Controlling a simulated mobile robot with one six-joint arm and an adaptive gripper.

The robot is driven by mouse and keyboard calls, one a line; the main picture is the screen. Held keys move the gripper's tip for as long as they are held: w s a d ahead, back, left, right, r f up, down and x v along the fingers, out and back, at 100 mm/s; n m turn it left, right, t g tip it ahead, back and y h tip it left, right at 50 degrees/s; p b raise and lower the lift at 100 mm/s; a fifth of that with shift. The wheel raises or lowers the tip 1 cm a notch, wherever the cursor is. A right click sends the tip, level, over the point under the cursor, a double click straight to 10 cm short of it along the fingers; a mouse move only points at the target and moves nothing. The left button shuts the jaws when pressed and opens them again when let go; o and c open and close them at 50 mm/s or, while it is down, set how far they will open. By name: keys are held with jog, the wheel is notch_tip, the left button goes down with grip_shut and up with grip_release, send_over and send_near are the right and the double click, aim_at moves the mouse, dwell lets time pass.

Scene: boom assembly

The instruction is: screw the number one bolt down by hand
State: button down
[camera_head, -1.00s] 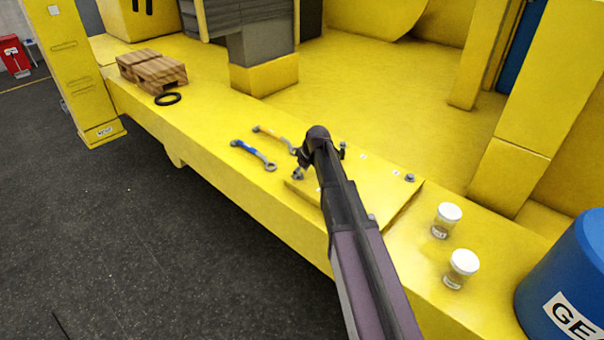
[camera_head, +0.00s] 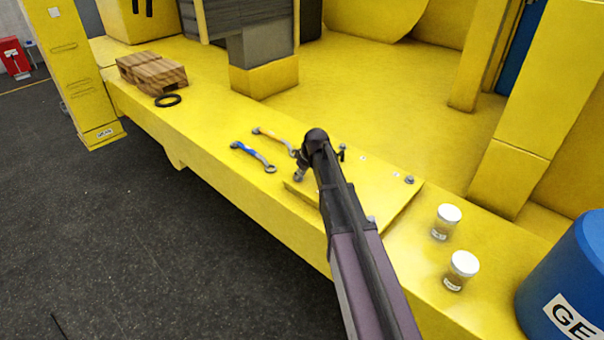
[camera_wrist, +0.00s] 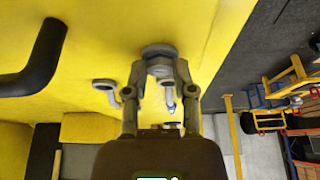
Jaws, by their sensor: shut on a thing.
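My gripper (camera_wrist: 159,68) is shut on a grey bolt (camera_wrist: 158,48) in the wrist view, with a finger on each side of its round head. In the head view my gripper (camera_head: 299,176) is at the left corner of the raised yellow plate (camera_head: 375,193), partly behind my arm. Which number this bolt has cannot be read. Another bolt (camera_head: 409,180) stands at the plate's right corner, and one more (camera_head: 371,218) shows beside my arm. How deep the held bolt sits is hidden.
A blue-marked wrench (camera_head: 253,156) and an orange-marked wrench (camera_head: 273,139) lie left of the plate. Two white-lidded jars (camera_head: 446,221) (camera_head: 461,269) and a blue barrel (camera_head: 570,285) stand right. Wooden blocks (camera_head: 152,71) and a black ring (camera_head: 167,100) lie farther left.

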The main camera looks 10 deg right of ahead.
jog(key=m, duration=0.2)
jog(key=m+h, duration=0.1)
jog(key=m, duration=0.1)
jog(key=m+h, duration=0.1)
jog(key=shift+a+m+t, duration=0.25)
jog(key=shift+m+t, duration=0.15)
jog(key=shift+w+a+m+h, duration=0.1)
jog(key=shift+m+h, duration=0.4)
jog(key=shift+m, duration=0.75)
jog(key=shift+w+a+m+h, duration=0.1)
jog(key=shift+m+h, duration=0.4)
jog(key=shift+m, duration=0.75)
jog(key=shift+c, duration=2.2)
grip_release()
jog(key=shift+s, duration=0.1)
jog(key=shift+s+g, duration=0.15)
jog(key=shift+g, duration=0.15)
